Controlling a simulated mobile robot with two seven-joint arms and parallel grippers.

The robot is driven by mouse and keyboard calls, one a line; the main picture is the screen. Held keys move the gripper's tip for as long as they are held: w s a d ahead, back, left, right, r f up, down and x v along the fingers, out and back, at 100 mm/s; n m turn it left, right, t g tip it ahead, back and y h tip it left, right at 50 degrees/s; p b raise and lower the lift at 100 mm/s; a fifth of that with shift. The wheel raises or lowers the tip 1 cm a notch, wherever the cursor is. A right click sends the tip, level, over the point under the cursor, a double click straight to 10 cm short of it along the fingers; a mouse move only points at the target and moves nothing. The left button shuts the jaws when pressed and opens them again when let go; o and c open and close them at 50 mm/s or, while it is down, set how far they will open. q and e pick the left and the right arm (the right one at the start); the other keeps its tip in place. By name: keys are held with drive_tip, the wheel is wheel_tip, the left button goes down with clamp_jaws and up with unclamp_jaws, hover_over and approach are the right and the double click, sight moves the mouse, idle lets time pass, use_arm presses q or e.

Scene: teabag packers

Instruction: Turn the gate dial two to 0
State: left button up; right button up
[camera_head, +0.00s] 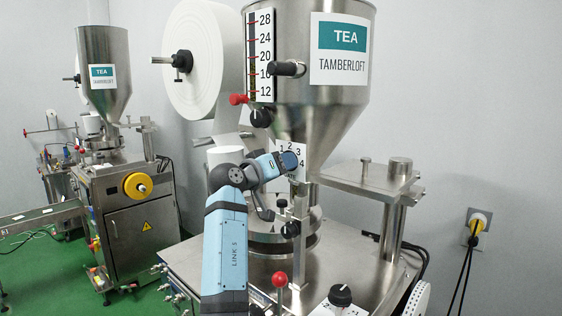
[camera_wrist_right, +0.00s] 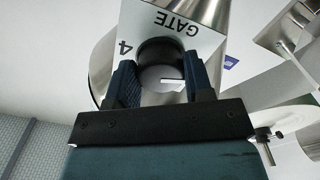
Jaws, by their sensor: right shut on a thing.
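The gate dial is a dark round knob on a white plate on the front of the near hopper's cone. A short white line shows on the dial's face, lying level toward the right finger. "GATE" and a 4 read upside down or tilted; the 0 is hidden. My left gripper is out of view.
A black knob (camera_head: 261,118) and a red lever ball (camera_head: 238,99) sit above left of the dial. Below are a red ball-topped lever (camera_head: 280,279) and a black panel knob (camera_head: 340,295). A steel column (camera_head: 393,225) stands right.

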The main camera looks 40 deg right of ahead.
use_arm(q)
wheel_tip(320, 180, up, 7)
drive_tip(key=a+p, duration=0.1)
drive_tip(key=p, duration=0.7)
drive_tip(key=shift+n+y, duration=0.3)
use_arm(e)
drive_tip(key=n, duration=1.4)
drive_tip(key=shift+s+r+n, duration=0.1)
drive_tip(key=shift+r+n, duration=0.2)
drive_tip(key=shift+n, duration=0.1)
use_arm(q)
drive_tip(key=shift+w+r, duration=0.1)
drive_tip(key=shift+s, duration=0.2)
use_arm(e)
drive_tip(key=o, duration=0.9)
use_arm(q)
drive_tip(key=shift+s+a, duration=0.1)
